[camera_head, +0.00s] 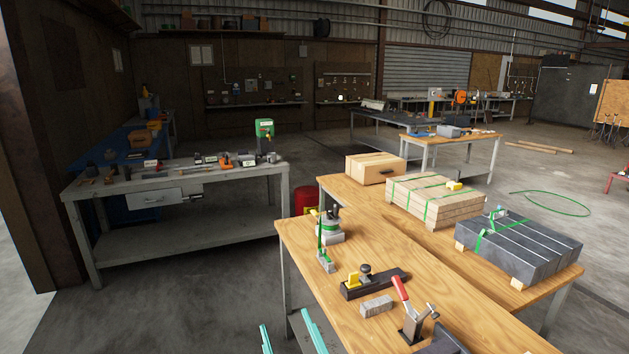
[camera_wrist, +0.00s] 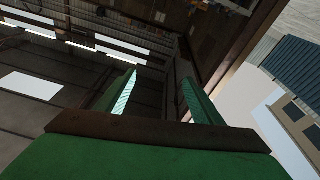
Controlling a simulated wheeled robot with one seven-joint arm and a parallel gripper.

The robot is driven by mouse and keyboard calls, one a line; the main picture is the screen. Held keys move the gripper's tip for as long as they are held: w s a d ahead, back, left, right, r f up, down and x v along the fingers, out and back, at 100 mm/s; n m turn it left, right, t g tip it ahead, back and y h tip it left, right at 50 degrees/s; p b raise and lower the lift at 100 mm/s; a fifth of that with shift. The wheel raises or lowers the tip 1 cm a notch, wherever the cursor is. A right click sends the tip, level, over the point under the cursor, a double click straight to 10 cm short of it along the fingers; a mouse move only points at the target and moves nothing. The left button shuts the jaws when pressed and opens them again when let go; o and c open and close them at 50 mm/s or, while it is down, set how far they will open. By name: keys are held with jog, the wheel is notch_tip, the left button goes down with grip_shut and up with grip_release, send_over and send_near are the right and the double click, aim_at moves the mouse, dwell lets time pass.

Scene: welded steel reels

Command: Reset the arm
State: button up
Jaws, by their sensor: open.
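My gripper (camera_wrist: 158,88) shows in the wrist view with its two green fingers spread apart and nothing between them. Behind the fingers are the dark wall and roof of the building, and the picture is strongly tilted. In the head view, the teal fingers of my gripper (camera_head: 286,320) rise from the bottom edge, apart and empty, to the left of the near wooden workbench (camera_head: 300,240). The rest of my arm is out of that view.
On the near bench stand a strapping tool (camera_head: 330,228), a black fixture (camera_head: 372,284), a grey block (camera_head: 376,306) and a red-handled clamp (camera_head: 411,318). Strapped grey bars (camera_head: 520,250) and a strapped wooden stack (camera_head: 432,200) lie behind. Floor (camera_head: 190,290) at left is clear.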

jog(key=s+d+f+m+g+h, duration=0.1)
jog(key=s+f+m+h, duration=0.8)
jog(key=s+f, duration=0.95)
jog(key=s+d+f+n+g, duration=0.1)
jog(key=s+d+f, duration=0.1)
jog(key=s, duration=0.8)
jog(key=s+d+f+n+g+y, duration=0.1)
jog(key=s+f, duration=0.3)
jog(key=s, duration=0.5)
jog(key=shift+s+d+f, duration=0.15)
jog(key=shift+s+d, duration=0.2)
jog(key=shift+d, duration=0.2)
jog(key=shift+s, duration=0.1)
jog(key=c, duration=0.7)
jog(key=shift+n, duration=0.3)
jog(key=shift+c, duration=0.3)
